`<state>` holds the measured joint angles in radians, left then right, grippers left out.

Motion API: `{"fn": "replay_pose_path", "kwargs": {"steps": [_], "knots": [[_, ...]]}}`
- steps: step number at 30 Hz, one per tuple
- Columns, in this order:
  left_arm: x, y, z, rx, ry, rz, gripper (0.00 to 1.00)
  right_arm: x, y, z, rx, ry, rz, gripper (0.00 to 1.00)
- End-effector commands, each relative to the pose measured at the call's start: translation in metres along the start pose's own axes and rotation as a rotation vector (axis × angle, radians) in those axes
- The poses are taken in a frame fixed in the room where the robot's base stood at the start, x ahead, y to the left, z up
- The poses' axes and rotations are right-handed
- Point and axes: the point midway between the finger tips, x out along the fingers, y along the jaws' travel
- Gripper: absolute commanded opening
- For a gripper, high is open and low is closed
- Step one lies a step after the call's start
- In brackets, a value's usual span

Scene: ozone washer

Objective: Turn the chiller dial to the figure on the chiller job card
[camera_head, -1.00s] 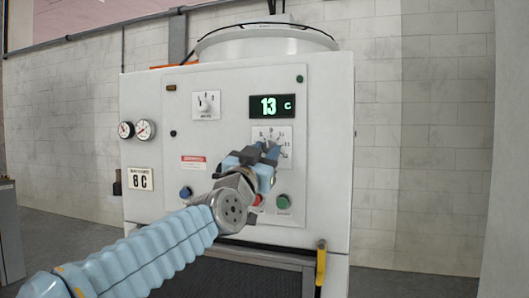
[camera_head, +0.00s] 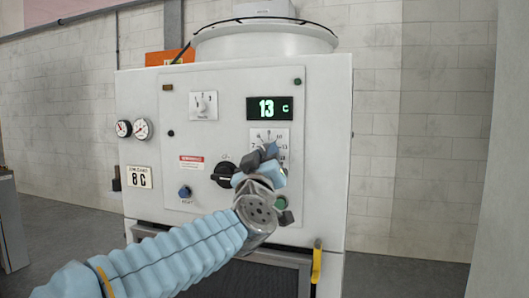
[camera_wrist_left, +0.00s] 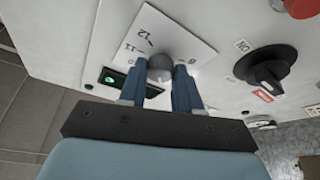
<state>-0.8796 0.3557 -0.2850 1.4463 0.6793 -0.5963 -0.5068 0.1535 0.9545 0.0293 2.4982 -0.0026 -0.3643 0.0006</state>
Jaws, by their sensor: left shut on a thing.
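The white chiller panel carries a dial plate (camera_head: 283,134) with figures around a small grey knob (camera_wrist_left: 160,68). My left gripper (camera_head: 266,153) is at the dial, its arm coming from the lower left. In the left wrist view its two blue fingers stand on either side of the knob, shut on it. Figures 11, 12 and 8 or 9 show on the plate there; the pointer's setting cannot be read. The green display (camera_head: 268,108) above the dial reads 13 C. My right gripper is not in view.
A black rotary switch (camera_head: 225,175) sits left of my gripper, a blue button (camera_head: 185,192) further left. A red button (camera_wrist_left: 302,8) is near the wrist view's top right. A smaller dial (camera_head: 203,105) and two gauges (camera_head: 132,129) are left. A yellow handle (camera_head: 317,262) hangs below.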

Motion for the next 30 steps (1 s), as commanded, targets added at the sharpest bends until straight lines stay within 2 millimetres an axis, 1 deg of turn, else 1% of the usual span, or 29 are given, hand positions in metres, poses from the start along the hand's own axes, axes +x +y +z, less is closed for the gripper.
{"fn": "replay_pose_path", "kwargs": {"steps": [15,16,20,21,30], "knots": [[0.0001,-0.0001,0.0,-0.021,0.001,-0.009,0.02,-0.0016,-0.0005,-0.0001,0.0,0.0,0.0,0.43],[0.0001,-0.0001,0.0,-0.021,0.001,-0.009,0.36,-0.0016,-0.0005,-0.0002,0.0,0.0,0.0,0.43],[0.0001,-0.0001,0.0,-0.021,0.001,-0.009,0.56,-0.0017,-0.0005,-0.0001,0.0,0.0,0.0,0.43],[0.0001,0.0,0.0,-0.021,0.001,-0.009,0.58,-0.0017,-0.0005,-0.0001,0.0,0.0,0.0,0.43],[-0.0028,0.0001,0.0003,-0.021,0.0,-0.008,0.58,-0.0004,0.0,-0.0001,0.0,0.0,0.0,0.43]]}}
